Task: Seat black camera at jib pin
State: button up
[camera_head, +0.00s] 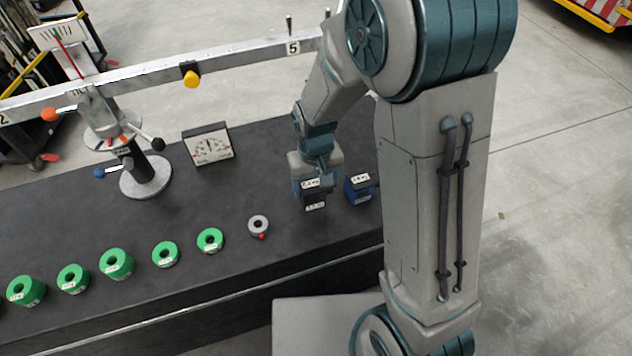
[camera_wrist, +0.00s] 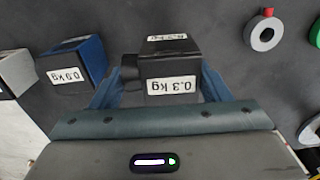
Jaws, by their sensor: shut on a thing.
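The black camera (camera_head: 315,198) is a small dark box with white 0.3 kg labels. It also shows in the wrist view (camera_wrist: 168,66), between the two blue-grey fingers of my gripper (camera_wrist: 160,82). In the head view my gripper (camera_head: 316,178) points down and is shut on it. I cannot tell whether the camera touches the bench top. The jib (camera_head: 150,76) is a long grey beam on a round-based stand at the left. An upright pin (camera_head: 289,24) stands on the beam near the label 5, far behind my gripper.
A blue camera (camera_head: 358,190), labelled 0.9 kg, stands close right of the black one. Several green ring weights (camera_head: 117,263) and a grey ring (camera_head: 258,225) with a red knob lie along the front. A dial gauge (camera_head: 208,145) stands behind. Bench between gauge and gripper is clear.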

aim_at(315, 181)
jog(key=shift+r+p, duration=1.4)
jog(key=shift+r, duration=0.6)
notch_tip(315, 181, up, 8)
jog(key=p, duration=0.5)
jog(key=shift+f+p, duration=0.2)
jog(key=shift+p, duration=0.15)
